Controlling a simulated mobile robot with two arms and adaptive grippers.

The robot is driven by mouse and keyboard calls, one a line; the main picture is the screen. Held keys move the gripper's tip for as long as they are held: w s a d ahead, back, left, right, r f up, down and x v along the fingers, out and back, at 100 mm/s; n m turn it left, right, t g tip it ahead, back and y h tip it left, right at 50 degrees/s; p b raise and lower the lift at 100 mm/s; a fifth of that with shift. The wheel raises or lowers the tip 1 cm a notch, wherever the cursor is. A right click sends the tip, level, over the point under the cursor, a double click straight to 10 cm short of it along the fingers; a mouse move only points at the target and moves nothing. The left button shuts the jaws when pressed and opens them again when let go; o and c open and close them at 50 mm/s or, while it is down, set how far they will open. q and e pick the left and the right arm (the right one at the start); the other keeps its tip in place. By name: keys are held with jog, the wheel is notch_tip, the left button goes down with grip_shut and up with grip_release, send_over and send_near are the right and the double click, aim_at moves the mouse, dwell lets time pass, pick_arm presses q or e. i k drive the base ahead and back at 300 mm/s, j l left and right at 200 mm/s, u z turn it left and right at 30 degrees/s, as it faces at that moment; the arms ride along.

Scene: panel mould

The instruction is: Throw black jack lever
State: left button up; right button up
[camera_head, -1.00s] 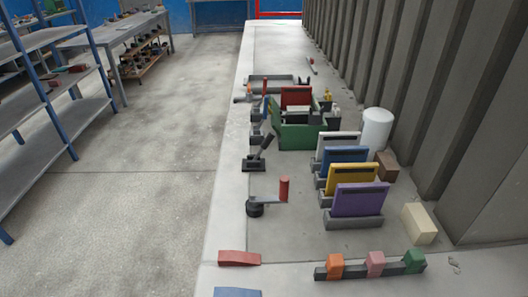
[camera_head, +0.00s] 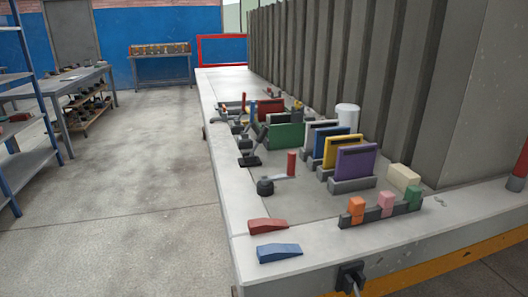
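A black lever (camera_head: 257,141) stands tilted, its top leaning right, on a small dark base (camera_head: 249,160) near the left edge of the grey bench top. I take it to be the black jack lever. Several other small dark fittings sit just behind it, too small to tell apart. Neither of my grippers shows in the head view.
A crank with a red handle (camera_head: 291,163) stands in front of the lever. Purple (camera_head: 355,161), yellow and blue panels stand to its right. Red (camera_head: 267,225) and blue (camera_head: 279,251) wedges lie at the near corner. The floor (camera_head: 130,200) left of the bench is clear.

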aim_at(264, 131)
jog(key=i+j+z, duration=0.1)
jog(key=z, duration=0.3)
jog(key=i+j+z, duration=0.15)
jog(key=z, duration=0.25)
jog(key=i+j+z, duration=0.15)
jog(key=z, duration=0.25)
